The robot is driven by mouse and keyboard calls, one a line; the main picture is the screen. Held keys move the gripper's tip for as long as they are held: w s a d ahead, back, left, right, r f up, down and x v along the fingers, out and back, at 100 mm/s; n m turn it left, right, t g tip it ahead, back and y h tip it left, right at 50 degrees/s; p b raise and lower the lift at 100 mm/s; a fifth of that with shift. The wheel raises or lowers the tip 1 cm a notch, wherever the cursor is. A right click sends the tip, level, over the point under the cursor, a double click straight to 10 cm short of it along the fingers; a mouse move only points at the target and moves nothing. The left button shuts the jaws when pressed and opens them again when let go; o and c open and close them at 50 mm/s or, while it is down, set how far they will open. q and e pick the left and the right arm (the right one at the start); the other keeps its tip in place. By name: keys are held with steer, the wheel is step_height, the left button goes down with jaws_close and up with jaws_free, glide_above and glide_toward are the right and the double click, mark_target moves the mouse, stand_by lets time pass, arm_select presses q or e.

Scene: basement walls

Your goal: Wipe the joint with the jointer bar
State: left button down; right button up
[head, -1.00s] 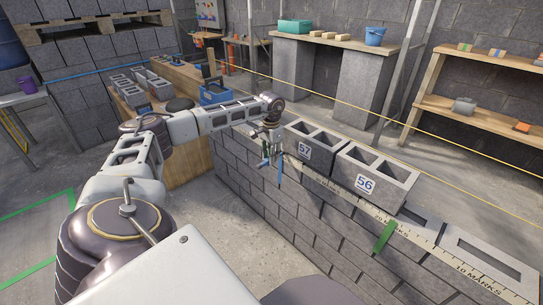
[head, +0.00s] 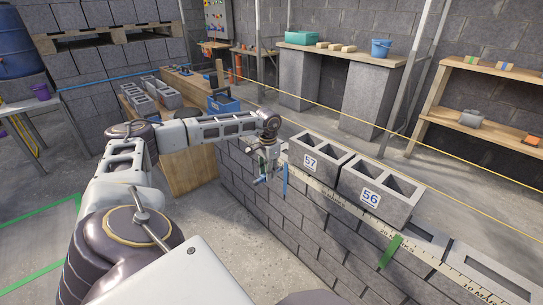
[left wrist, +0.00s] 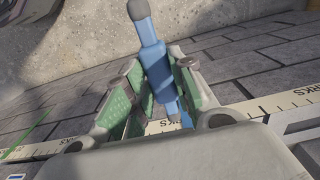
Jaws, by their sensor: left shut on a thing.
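The blue jointer bar (left wrist: 153,55) is between the green-padded fingers of my left gripper (left wrist: 150,92), which is shut on it. In the head view the left gripper (head: 268,165) is beside the wall's face, and a slim blue part of the bar (head: 285,180) hangs down there. The block wall (head: 300,225) shows many mortar joints. The gripper is to the left of block 57 (head: 310,163). I cannot tell whether the bar touches a joint. My right gripper is out of view.
Block 56 (head: 370,197) stands on the wall next to block 57. A marked tape (head: 345,210) runs along the wall top, with a green strip (head: 390,251) over it. A yellow line crosses beyond the wall. A blue tote (head: 223,103) is behind the gripper.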

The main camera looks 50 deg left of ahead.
mark_target(262, 177)
arm_select(q)
steer(key=shift+s+p, duration=0.3)
steer(key=shift+s, duration=1.4)
steer(key=shift+d, duration=0.1)
